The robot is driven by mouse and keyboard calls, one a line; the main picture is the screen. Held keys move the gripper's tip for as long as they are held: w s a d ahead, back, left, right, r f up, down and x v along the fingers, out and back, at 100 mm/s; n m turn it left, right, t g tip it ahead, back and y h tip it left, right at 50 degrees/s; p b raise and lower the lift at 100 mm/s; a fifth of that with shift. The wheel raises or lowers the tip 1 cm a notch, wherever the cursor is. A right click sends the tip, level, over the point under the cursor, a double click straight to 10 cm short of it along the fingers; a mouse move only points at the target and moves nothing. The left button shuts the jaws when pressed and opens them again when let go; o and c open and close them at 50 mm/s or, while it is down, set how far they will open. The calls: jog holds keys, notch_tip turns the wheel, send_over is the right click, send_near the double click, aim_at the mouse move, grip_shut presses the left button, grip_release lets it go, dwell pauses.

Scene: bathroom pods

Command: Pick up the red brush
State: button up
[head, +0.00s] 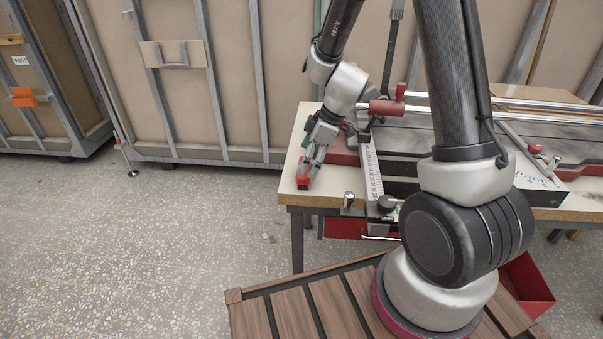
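A small red object with a dark lower part, apparently the red brush (302,183), is at the left front corner of the workbench (316,195). My gripper (308,174) points down over it, with its fingertips at the brush. The view is too small to tell whether the fingers are closed on it or whether it is still touching the bench top.
A machine with a metal ruler (373,175), black knobs and a red clamp handle (387,106) stands on the bench right of my gripper. A red bin (526,285) is below. Framed panels (225,70) stand behind. Open speckled floor (130,250) lies left.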

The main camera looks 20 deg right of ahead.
jog(key=x, duration=0.3)
jog(key=shift+f, duration=0.25)
jog(key=shift+c, duration=0.4)
jog(key=c, duration=0.6)
jog(key=shift+c, duration=0.2)
notch_tip(320, 180, up, 10)
jog(key=shift+r, duration=0.1)
